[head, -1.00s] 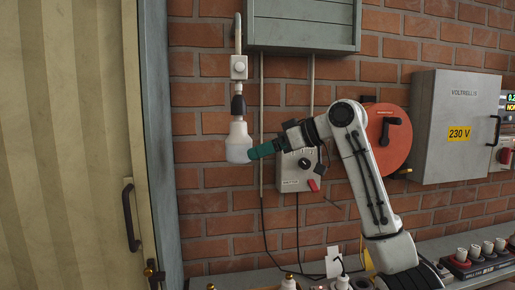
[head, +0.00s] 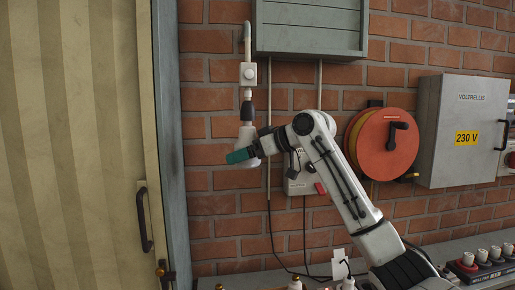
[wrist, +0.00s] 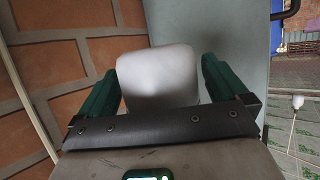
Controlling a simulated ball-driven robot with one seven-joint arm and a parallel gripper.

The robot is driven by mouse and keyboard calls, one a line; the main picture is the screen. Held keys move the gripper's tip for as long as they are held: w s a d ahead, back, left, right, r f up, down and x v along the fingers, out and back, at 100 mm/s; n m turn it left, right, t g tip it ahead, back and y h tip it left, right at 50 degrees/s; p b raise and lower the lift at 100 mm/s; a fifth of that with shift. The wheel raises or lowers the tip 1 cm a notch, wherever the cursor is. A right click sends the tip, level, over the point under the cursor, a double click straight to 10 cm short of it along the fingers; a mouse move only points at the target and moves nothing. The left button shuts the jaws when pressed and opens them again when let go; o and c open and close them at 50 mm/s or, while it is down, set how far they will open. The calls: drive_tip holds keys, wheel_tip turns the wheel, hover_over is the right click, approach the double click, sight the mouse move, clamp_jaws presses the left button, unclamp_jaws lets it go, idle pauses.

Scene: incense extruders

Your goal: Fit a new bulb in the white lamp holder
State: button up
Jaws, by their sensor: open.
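A white bulb-shaped piece (head: 248,137) hangs below a black collar (head: 247,107) at the end of a wall pipe in the head view. My gripper (head: 238,156), with green fingers, is in front of its lower part and hides some of it. In the wrist view, a smooth, rounded white body (wrist: 158,75) stands between the two spread green fingers of my gripper (wrist: 160,72). A gap shows at the right finger; contact at the left is unclear. I cannot tell bulb from holder in it.
A tray (head: 482,268) with several white-topped pieces sits on the bench at the lower right. A red reel (head: 378,146) and a grey 230 V cabinet (head: 462,130) are on the brick wall at right. A door (head: 90,150) stands left.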

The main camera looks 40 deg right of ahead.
drive_tip(key=shift+w+f, duration=0.15)
drive_tip(key=shift+w, duration=0.15)
drive_tip(key=shift+a, duration=0.1)
drive_tip(key=shift+c, duration=0.2)
drive_tip(key=c, duration=1)
drive_tip(key=shift+o, duration=0.2)
drive_tip(key=shift+n+g+y+p, duration=0.3)
drive_tip(key=shift+n+y+p, duration=0.3)
drive_tip(key=shift+p, duration=0.55)
drive_tip(key=shift+s+a+n+g+y+p, duration=0.15)
drive_tip(key=shift+n+g+y+p, duration=0.55)
drive_tip(key=shift+n+y+p, duration=0.8)
drive_tip(key=shift+m, duration=0.3)
drive_tip(key=o, duration=1)
